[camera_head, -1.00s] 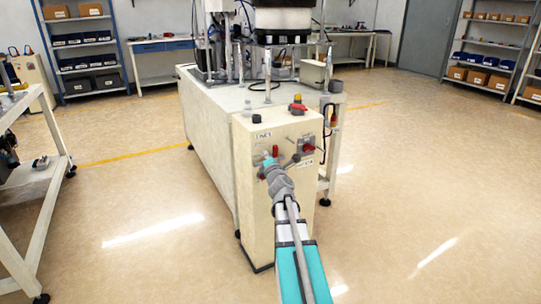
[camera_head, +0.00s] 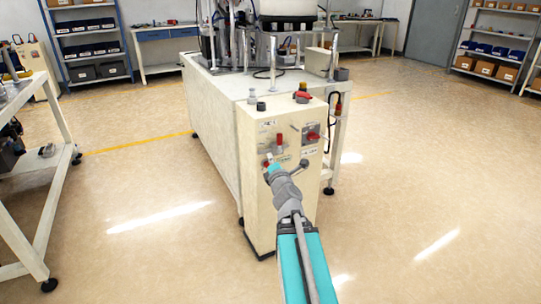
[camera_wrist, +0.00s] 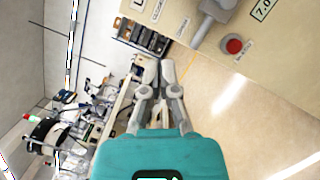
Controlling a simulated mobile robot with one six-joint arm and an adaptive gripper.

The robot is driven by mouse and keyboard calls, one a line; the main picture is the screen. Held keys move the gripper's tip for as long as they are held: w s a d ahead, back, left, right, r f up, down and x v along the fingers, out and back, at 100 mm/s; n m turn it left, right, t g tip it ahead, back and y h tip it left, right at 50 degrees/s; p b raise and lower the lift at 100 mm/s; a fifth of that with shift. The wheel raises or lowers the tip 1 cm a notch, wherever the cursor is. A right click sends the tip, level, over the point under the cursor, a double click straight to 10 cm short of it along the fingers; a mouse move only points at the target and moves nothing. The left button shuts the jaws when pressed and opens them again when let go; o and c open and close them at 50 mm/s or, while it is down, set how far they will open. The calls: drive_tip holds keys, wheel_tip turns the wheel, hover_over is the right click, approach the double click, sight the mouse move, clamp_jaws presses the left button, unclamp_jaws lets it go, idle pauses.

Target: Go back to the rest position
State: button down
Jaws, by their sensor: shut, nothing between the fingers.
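My gripper (camera_head: 269,166) is in front of the beige control cabinet (camera_head: 255,205), near the upper part of its front panel. In the wrist view its two grey fingers (camera_wrist: 153,68) are shut and hold nothing. The panel (camera_wrist: 185,12) fills the top right of that view, with a grey lever (camera_wrist: 212,22) and a red button (camera_wrist: 234,45) to the right of the fingers. The fingers appear apart from these controls. Whether the gripper touches the panel cannot be told from the head view.
A white machine table (camera_head: 215,115) stands behind the cabinet. A red knob (camera_head: 312,136) and a red switch (camera_head: 279,140) are on the panel. A white workbench frame (camera_head: 55,190) is at the left. The floor to the right (camera_head: 430,180) is clear.

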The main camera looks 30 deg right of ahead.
drive_tip(key=shift+s, duration=0.1)
idle(0.6)
drive_tip(key=w+a+f+n+g+y+p, duration=0.1)
drive_tip(key=a+f+n+g+y, duration=0.2)
drive_tip(key=a+n+y, duration=0.75)
drive_tip(key=w+a+f+n+g+y, duration=0.2)
drive_tip(key=a+f+n+y, duration=0.1)
drive_tip(key=a+n, duration=1.5)
drive_tip(key=s+a+f+n+g, duration=0.45)
drive_tip(key=f+n+g, duration=0.2)
drive_tip(key=n, duration=0.55)
drive_tip(key=s+d+f+n+g+h+p, duration=0.2)
drive_tip(key=s+f+n+g+h, duration=0.4)
drive_tip(key=s+n, duration=0.5)
wheel_tip(320, 180, up, 38)
drive_tip(key=w+n+p, duration=0.1)
drive_tip(key=p, duration=3.6)
drive_tip(key=shift+r+h+p, duration=0.15)
drive_tip(key=shift+h+p, duration=0.15)
drive_tip(key=shift+h, duration=0.15)
drive_tip(key=shift+w+g, duration=0.1)
drive_tip(key=shift+g, duration=0.15)
